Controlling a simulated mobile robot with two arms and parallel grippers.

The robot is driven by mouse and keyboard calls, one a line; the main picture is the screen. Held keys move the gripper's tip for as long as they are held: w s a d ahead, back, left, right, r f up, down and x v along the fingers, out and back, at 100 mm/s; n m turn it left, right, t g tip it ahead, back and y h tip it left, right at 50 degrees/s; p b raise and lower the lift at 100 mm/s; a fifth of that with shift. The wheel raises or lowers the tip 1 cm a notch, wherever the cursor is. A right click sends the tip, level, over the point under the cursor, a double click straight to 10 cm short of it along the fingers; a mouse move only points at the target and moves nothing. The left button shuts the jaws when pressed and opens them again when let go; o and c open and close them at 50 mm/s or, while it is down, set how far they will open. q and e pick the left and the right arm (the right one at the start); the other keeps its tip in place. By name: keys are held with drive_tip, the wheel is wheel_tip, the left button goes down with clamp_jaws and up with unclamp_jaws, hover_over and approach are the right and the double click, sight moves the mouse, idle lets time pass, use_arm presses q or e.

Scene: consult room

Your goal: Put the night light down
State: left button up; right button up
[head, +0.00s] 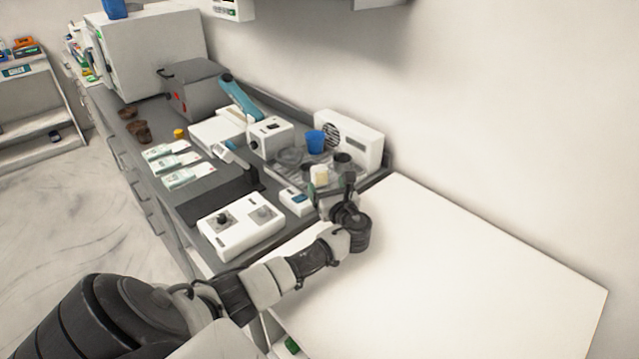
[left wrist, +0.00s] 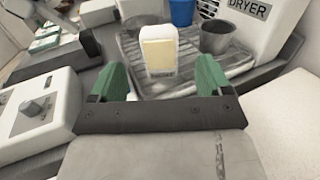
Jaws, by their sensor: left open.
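The night light (left wrist: 160,52), a small white block with a cream front panel and a dark label at its base, stands upright on the grey ribbed drying tray (left wrist: 130,42) in the left wrist view. It also shows in the head view (head: 319,174), just beyond my left gripper (head: 336,190). In the left wrist view, my left gripper (left wrist: 159,80) is open, its green fingers wide apart to either side of the night light's lower part. Neither finger appears to touch it. My right gripper is not in view.
A metal cup (left wrist: 217,37) and blue cup (head: 315,141) stand on the tray, before a white dryer (head: 360,140). A white device with a knob (head: 240,226) and small white box (head: 296,201) stand nearby. The white surface (head: 470,270) at right is bare.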

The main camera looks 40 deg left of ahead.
sight(321, 175)
use_arm(q)
drive_tip(key=b+x, duration=0.3)
drive_tip(key=x, duration=0.1)
drive_tip(key=shift+w+a+r+b, duration=0.1)
drive_tip(key=shift+b, duration=0.2)
drive_tip(key=shift+w+a, duration=0.1)
drive_tip(key=shift+a, duration=0.1)
drive_tip(key=shift+r, duration=0.15)
drive_tip(key=c, duration=1.1)
drive_tip(key=shift+r, duration=0.1)
